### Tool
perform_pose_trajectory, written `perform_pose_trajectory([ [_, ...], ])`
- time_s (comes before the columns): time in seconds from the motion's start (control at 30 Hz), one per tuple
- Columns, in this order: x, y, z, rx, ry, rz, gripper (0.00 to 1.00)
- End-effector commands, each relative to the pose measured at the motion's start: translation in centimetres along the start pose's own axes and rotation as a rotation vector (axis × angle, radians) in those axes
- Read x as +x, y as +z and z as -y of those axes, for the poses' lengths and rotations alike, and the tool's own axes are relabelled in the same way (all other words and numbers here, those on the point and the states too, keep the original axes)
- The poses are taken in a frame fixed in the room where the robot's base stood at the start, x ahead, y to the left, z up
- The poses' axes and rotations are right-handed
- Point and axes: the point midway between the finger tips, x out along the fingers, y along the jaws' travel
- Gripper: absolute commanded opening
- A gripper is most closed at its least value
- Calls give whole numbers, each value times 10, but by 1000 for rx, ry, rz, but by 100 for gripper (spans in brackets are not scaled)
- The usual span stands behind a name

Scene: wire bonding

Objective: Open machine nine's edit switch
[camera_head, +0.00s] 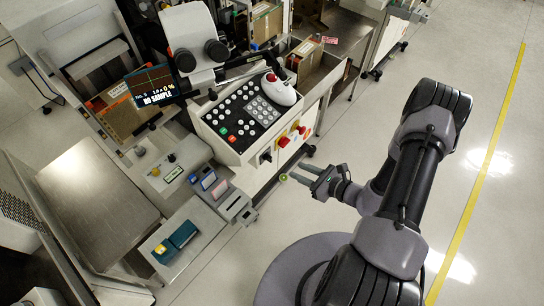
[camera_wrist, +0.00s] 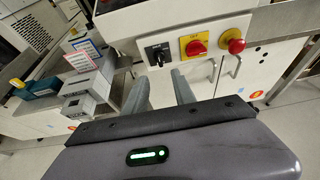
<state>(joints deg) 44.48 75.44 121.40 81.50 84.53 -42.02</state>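The machine's front panel carries a black rotary switch (camera_wrist: 158,53) with a pale handle line; it also shows in the head view (camera_head: 266,156). It is probably the edit switch, but its label is too small to read. My gripper (camera_wrist: 160,75) has its two fingers apart with nothing between them. In the wrist view the fingers point at the panel, with the tips just below the black switch and apparently apart from it. In the head view my gripper (camera_head: 296,171) is beside the front panel, low and to the right of the switch. No number nine is readable.
Right of the black switch are a red rotary switch on a yellow plate (camera_wrist: 195,46) and a red mushroom button (camera_wrist: 233,42). A keypad console (camera_head: 240,117) with a white mouse-like control (camera_head: 279,89) is above. Floor at right is clear.

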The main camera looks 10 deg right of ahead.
Motion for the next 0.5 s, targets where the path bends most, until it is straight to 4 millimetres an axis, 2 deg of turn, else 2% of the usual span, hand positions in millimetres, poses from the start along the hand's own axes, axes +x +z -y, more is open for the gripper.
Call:
perform_pose_trajectory([
  [0.03, 18, -3, -3, -4, 8, 1, 32],
  [0.1, 40, -3, -2, -4, 8, 0, 32],
  [0.3, 94, -2, -2, -3, 6, 1, 32],
  [0.5, 121, -1, -2, -2, 5, 0, 32],
])
